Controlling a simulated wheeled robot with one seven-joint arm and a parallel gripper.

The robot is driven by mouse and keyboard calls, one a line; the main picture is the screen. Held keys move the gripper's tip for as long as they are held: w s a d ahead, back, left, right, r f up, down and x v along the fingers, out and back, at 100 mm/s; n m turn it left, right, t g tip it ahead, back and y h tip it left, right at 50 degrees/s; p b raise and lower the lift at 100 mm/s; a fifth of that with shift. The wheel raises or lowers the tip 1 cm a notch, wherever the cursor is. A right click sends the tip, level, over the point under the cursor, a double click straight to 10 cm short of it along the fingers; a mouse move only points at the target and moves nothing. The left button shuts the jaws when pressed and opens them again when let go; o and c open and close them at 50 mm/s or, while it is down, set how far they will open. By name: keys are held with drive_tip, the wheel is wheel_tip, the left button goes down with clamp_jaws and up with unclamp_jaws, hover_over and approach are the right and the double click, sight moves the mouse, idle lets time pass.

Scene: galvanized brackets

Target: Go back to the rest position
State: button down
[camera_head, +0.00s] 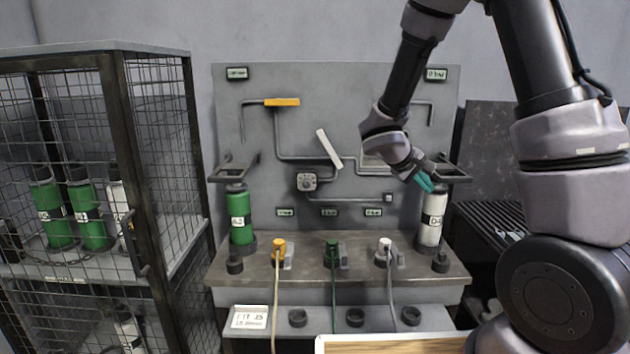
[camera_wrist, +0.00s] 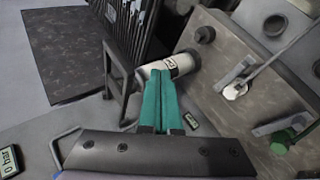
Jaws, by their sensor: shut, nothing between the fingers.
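My gripper (camera_head: 426,184) is at the right side of the grey panel, just left of the bracket (camera_head: 447,175) above the white cylinder (camera_head: 432,217). Its teal fingers (camera_wrist: 161,104) are together with nothing between them. The white cylinder stands upright at the right end of the bench. It also shows in the wrist view (camera_wrist: 184,64), beyond the fingertips. I cannot tell whether the fingers touch the bracket.
A green cylinder (camera_head: 239,215) stands at the bench's left end. Yellow (camera_head: 279,246), green (camera_head: 331,250) and white (camera_head: 385,246) hose connectors sit on the bench (camera_head: 305,268). A mesh cage (camera_head: 125,150) with cylinders is at left. A yellow-handled valve (camera_head: 282,102) and a white lever (camera_head: 328,148) are on the panel.

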drive_tip(key=s+d+r+m+g+y, duration=0.2)
drive_tip(key=s+r+m+y, duration=0.35)
drive_tip(key=s+r, duration=0.65)
drive_tip(key=s+a+r+m+t+y, duration=0.3)
drive_tip(key=s+a+r+t+y, duration=0.1)
drive_tip(key=s+r, duration=0.4)
drive_tip(key=shift+s+a+r+y, duration=0.45)
drive_tip(key=shift+s+a, duration=0.25)
drive_tip(key=shift+a, duration=0.4)
